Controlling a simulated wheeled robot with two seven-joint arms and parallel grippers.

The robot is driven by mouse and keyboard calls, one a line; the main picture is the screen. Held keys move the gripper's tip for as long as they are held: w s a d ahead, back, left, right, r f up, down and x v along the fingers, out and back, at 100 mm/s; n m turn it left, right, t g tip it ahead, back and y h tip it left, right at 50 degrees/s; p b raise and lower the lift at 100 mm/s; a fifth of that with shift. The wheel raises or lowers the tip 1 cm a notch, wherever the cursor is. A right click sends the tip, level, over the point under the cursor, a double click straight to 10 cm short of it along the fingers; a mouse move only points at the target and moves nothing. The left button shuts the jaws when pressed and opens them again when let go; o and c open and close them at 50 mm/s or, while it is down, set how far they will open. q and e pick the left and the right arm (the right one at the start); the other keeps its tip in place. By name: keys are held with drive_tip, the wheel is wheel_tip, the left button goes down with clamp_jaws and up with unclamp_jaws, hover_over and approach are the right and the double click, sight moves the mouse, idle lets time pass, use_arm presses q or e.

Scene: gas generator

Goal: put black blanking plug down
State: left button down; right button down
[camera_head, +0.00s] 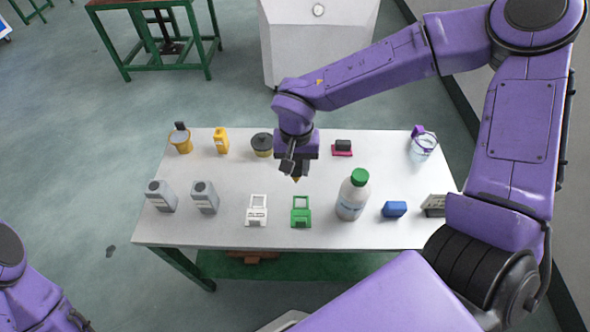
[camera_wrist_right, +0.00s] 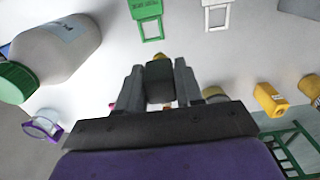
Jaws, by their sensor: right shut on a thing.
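The black blanking plug (camera_wrist_right: 160,82) is held between the two fingers of my right gripper (camera_wrist_right: 158,84) in the wrist view. A small yellow-orange bit shows next to it. In the head view my right gripper (camera_head: 296,166) points down over the middle of the white table (camera_head: 335,185), behind the green stand. The plug seems to hang above the tabletop, but the exact gap cannot be told. The fingers hide most of the plug in the head view. Only part of my left arm shows at the lower left; its gripper is out of view.
In front stand a green stand (camera_head: 300,212), a white stand (camera_head: 257,210), a green-capped bottle (camera_head: 352,198) and a blue block (camera_head: 394,209). Grey containers (camera_head: 204,197) stand left.

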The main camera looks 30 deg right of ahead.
drive_tip(key=w+f, duration=0.1)
drive_tip(key=w+d+f, duration=0.1)
drive_tip(key=f, duration=0.1)
drive_tip(key=w+f, duration=0.1)
drive_tip(key=f, duration=0.1)
drive_tip(key=shift+w+d+f, duration=0.1)
drive_tip(key=shift+w+d, duration=0.05)
drive_tip(key=shift+d, duration=0.1)
drive_tip(key=shift+f, duration=1.2)
drive_tip(key=shift+f, duration=0.1)
drive_tip(key=c, duration=0.7)
unclamp_jaws()
drive_tip(key=shift+c, duration=0.2)
